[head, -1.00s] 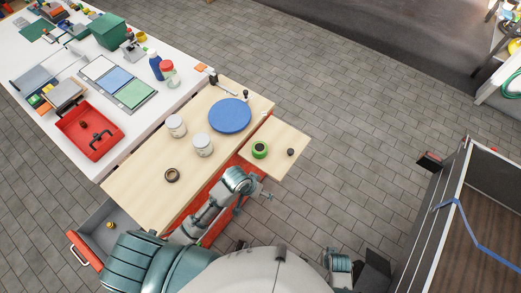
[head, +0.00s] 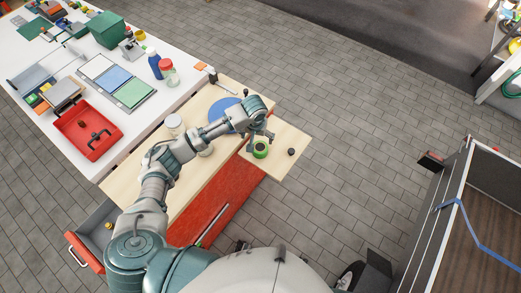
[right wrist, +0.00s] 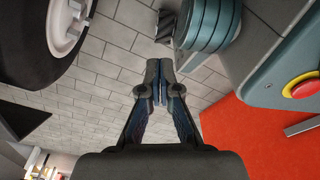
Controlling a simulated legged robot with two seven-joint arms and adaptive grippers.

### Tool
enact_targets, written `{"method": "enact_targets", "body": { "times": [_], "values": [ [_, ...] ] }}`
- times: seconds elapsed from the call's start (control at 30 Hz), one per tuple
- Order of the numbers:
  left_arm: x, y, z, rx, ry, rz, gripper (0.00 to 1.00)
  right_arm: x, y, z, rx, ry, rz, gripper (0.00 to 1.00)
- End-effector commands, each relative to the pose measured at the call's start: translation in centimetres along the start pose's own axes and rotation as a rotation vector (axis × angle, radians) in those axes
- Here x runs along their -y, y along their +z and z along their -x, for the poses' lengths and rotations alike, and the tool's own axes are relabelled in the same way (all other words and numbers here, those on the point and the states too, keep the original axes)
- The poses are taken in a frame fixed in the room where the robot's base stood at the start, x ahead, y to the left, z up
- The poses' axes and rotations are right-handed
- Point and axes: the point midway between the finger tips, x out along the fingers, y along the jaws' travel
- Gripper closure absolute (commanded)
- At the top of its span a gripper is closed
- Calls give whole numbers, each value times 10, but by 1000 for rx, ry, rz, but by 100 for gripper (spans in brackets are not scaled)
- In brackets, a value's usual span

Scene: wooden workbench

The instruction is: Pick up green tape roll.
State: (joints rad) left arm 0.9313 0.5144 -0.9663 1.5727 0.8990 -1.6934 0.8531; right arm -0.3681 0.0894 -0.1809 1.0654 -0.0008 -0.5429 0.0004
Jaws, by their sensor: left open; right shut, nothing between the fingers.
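The green tape roll (head: 260,152) lies flat on the small light-wood side panel at the right end of the workbench in the head view. My left gripper (head: 260,138) is open, just behind and above the tape roll, with its fingers close to the roll's upper edge. Whether they touch it, I cannot tell. My right gripper (right wrist: 160,92) is shut and empty in the right wrist view, over the grey tiled floor and far from the roll.
A small dark knob-like object (head: 291,152) sits on the panel right of the roll. A red tray (head: 72,124) stands on the white table. An open drawer (head: 96,225) is at lower left.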

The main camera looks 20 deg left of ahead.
Motion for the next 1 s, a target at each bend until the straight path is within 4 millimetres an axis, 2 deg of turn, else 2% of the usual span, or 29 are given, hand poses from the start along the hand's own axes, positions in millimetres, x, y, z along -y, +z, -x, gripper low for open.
{"method": "enact_targets", "body": {
  "times": [0.03,0.2,0.43,0.7,1.0],
  "values": [
    [0,1,-14,2,-1,0,1,0,-4,0,-4,0,-1,100],
    [0,0,-44,-1,-1,-1,1,0,-16,6,-8,1,-3,100],
    [-3,-1,-61,-2,1,-2,1,-1,-24,10,-10,1,-4,100],
    [-9,-6,-102,-1,0,-2,1,-2,-44,21,-21,2,-7,100],
    [-9,-7,-107,-4,1,-3,1,-2,-47,24,-23,2,-8,100]
  ]
}}
